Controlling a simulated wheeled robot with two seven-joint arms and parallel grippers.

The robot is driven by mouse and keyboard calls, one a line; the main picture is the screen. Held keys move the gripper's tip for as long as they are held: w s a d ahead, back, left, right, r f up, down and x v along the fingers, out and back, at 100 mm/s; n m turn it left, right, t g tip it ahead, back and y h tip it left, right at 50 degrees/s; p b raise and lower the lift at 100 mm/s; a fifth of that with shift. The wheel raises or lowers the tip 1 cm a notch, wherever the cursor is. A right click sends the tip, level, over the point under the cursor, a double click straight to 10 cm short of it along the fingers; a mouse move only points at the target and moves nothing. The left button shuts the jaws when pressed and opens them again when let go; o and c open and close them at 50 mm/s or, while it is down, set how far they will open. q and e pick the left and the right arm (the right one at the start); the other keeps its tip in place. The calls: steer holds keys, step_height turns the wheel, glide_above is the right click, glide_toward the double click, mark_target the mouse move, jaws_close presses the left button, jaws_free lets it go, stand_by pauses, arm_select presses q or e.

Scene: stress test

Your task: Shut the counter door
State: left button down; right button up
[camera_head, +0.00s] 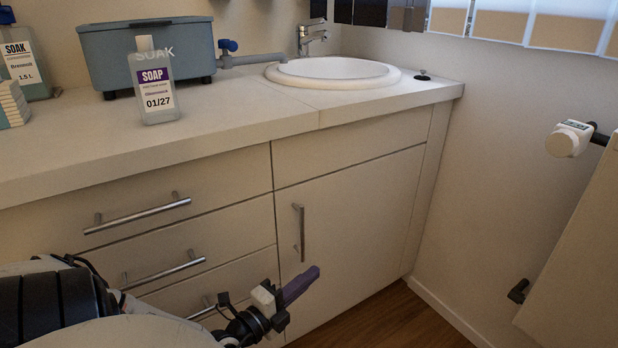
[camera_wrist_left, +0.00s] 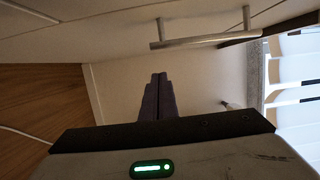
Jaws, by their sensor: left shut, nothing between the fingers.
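The counter door (camera_head: 350,235) is the pale panel under the sink, with an upright metal handle (camera_head: 300,232) near its left edge. It looks flush or nearly flush with the cabinet front; I cannot tell whether a small gap is left. My left gripper (camera_head: 312,275) is shut and empty, in front of the door's lower left part, below the handle. I cannot tell whether it touches the door. In the left wrist view the shut fingers (camera_wrist_left: 158,95) point at a pale surface, and a metal handle (camera_wrist_left: 205,40) passes above them, apart from them. My right gripper is out of view.
Drawers with bar handles (camera_head: 137,215) are left of the door. The countertop (camera_head: 260,110) holds a soap bottle (camera_head: 155,85), a blue-grey box (camera_head: 148,52) and the sink (camera_head: 333,72). A pale panel (camera_head: 580,260) stands at the right. Wooden floor (camera_head: 400,325) is clear.

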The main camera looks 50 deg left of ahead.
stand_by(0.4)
arm_select(q)
steer(key=s+a+p, duration=0.2)
steer(key=s, duration=0.7)
steer(key=shift+a, duration=0.25)
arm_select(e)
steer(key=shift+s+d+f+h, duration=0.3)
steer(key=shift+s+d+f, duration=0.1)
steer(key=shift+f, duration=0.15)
arm_select(q)
steer(key=shift+s, duration=0.1)
